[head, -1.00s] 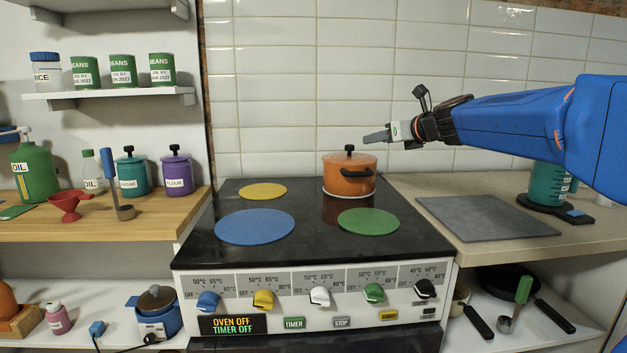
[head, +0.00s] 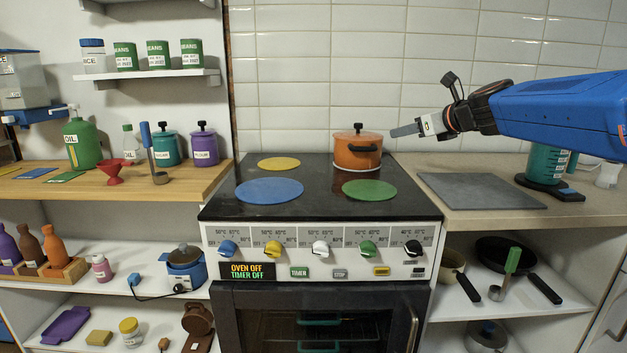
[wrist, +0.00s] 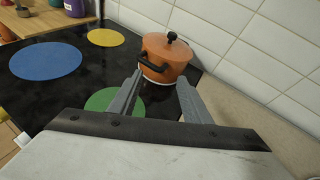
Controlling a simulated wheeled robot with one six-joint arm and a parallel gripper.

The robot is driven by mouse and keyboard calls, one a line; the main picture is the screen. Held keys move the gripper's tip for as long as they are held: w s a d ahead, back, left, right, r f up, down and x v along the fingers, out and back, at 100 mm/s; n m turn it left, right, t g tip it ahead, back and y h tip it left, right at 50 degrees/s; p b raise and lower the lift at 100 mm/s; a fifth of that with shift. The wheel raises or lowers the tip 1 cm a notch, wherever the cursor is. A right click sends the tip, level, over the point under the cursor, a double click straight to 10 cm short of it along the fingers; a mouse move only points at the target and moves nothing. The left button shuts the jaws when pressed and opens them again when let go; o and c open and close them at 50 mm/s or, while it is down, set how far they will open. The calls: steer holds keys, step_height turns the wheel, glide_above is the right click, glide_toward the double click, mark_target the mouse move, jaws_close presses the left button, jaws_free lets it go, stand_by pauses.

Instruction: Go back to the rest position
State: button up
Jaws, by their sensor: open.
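My gripper (head: 405,130) is at the end of my blue arm, raised to the right of the orange pot in the head view. In the wrist view my gripper (wrist: 160,92) shows two grey fingers spread apart with nothing between them in their grip. The orange pot (head: 357,158) has a black knob and dark handles and stands at the back right of the black stove top (head: 310,183). It also shows beyond the fingertips in the wrist view (wrist: 168,68). The pot and fingers look apart.
Yellow (head: 279,163), blue (head: 269,191) and green (head: 369,190) discs mark the stove top. A grey board (head: 480,190) lies on the right counter, with a teal container (head: 547,163) behind it. The tiled wall (head: 420,60) is close behind. Shelves with jars stand at left.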

steer(key=s+a+f+n+g+h, duration=0.1)
steer(key=s+f+n+g, duration=0.1)
steer(key=s+f+n, duration=0.8)
steer(key=s+a+f+n+g+h, duration=0.1)
steer(key=s+a+f+n+g, duration=0.15)
steer(key=s+f+n, duration=0.75)
steer(key=s+d+f+n+g+h, duration=0.1)
steer(key=s+d+f+n, duration=0.1)
steer(key=s, duration=0.5)
steer(key=s+d+f+n+g+h, duration=0.1)
steer(key=s+d+f+n, duration=0.1)
steer(key=s+f+n, duration=0.2)
steer(key=s+d+f+n+g+h, duration=0.1)
steer(key=s+d+f+n, duration=0.2)
steer(key=s, duration=0.9)
step_height(320, 180, down, 3)
steer(key=shift+s+f+h, duration=0.1)
steer(key=shift+s+h, duration=0.15)
steer(key=shift+h, duration=0.05)
steer(key=shift+g, duration=0.25)
